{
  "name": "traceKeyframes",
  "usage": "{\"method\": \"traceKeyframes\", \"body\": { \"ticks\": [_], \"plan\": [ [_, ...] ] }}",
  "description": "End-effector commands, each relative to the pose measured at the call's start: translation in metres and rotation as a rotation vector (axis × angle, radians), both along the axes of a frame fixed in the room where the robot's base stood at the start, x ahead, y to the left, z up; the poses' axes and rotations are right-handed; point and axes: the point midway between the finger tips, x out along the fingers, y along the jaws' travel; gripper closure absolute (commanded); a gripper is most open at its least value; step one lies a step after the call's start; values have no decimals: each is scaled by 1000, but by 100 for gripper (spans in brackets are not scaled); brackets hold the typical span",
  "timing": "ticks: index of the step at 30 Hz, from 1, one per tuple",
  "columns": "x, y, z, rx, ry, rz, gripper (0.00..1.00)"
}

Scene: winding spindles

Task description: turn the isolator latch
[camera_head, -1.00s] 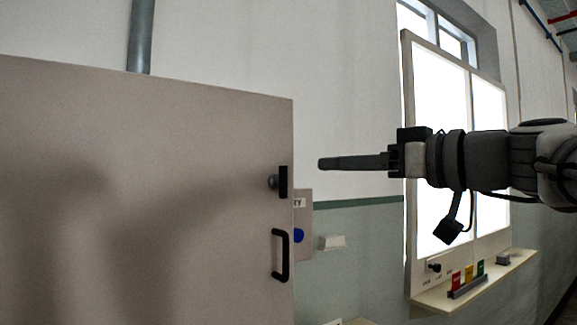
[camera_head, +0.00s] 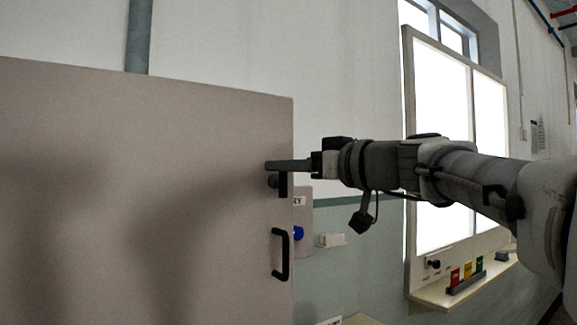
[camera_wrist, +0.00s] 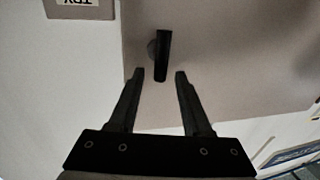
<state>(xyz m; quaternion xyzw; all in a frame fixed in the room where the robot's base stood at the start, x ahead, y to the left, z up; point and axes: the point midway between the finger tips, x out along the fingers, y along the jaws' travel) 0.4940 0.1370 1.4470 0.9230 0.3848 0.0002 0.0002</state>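The isolator latch is a short black bar on a round grey boss, upright near the right edge of the beige cabinet door (camera_head: 150,200). In the head view the latch (camera_head: 283,187) is partly covered at its top by my gripper (camera_head: 270,166), which reaches in from the right. In the wrist view, which is upside down, the latch (camera_wrist: 163,57) stands just ahead of my gripper (camera_wrist: 160,74). The two fingers are spread apart, and the near end of the bar appears between their tips. Contact is not visible.
A black door handle (camera_head: 281,255) is below the latch. A sign with a blue disc (camera_head: 299,233) and a white box (camera_head: 331,240) are on the wall behind. A lit panel (camera_head: 440,130) and a shelf with coloured blocks (camera_head: 466,273) are at right.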

Motion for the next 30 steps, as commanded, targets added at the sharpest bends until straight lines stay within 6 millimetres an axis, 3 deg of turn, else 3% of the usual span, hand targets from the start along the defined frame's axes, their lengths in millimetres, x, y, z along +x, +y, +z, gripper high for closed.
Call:
{"method": "traceKeyframes", "body": {
  "ticks": [1, 8, 22, 30],
  "plan": [
    [0, 0, 0, 0, 0, 0, 61],
    [0, 0, 0, 0, 0, 0, 100],
    [1, -1, -2, 27, 19, -1, 100],
    [3, -4, -6, 153, 102, 0, 100]
  ]
}}
